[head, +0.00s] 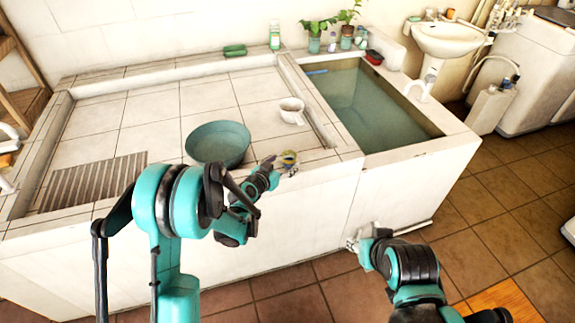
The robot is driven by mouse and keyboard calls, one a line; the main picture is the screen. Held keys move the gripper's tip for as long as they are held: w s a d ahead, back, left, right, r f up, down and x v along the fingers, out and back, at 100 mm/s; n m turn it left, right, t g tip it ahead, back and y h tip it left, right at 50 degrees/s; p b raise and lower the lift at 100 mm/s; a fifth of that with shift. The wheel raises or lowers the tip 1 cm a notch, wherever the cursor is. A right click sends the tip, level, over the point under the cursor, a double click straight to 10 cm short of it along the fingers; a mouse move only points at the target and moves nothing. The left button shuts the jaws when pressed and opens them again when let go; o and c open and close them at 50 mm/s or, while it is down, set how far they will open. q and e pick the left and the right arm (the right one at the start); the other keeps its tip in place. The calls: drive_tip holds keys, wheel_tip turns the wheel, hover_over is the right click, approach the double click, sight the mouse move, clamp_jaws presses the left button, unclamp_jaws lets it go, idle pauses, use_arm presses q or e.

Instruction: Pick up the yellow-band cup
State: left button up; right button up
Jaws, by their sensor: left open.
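A small cup with a yellow band (289,156) stands on the front ledge of the tiled washbasin, right of the teal bowl. My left gripper (281,165) is open right at this cup, its fingers close beside it and partly overlapping it in the head view. I cannot tell whether the fingers touch the cup. My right gripper (351,241) is low in front of the basin's white front wall, away from the cup. Its fingers are too small to tell whether they are open.
A teal bowl (218,142) and a white cup (292,110) sit on the tiled surface. A water-filled basin (365,103) lies to the right. Potted plants (314,45), a green bottle (274,36) and a red-black item (374,57) stand along the back.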

sight(292, 154)
use_arm(q)
drive_tip(key=x, duration=0.1)
drive_tip(key=b+x, duration=0.1)
drive_tip(key=x, duration=0.2)
drive_tip(key=shift+w+r+b, duration=0.1)
drive_tip(key=shift+r+b, duration=0.2)
drive_tip(key=shift+r, duration=0.05)
drive_tip(key=shift+w+d+f, duration=0.1)
drive_tip(key=shift+w+d, duration=0.1)
drive_tip(key=shift+w, duration=0.2)
drive_tip(key=c, duration=1.4)
